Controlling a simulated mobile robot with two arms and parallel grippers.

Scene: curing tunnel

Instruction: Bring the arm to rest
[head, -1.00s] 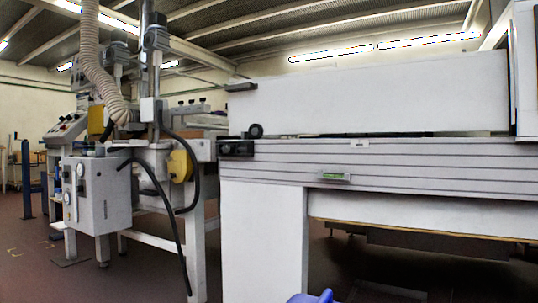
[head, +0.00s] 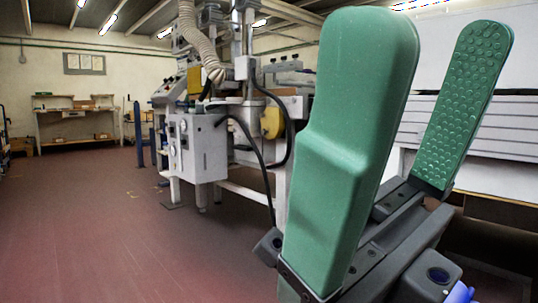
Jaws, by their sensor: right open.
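My right gripper (head: 434,68) stands large and close in the right half of the head view, its two green fingers pointing up. The fingers are wide apart, with nothing between them. The pad with raised dots shows on the right finger. The gripper covers much of the white tunnel machine (head: 455,28) behind it. My left gripper is not in view.
A machine with a pale hose, a grey control box (head: 196,148) and a yellow part (head: 272,122) stands left of the gripper. A workbench (head: 75,125) stands by the far wall. The red floor (head: 95,220) at the left is clear.

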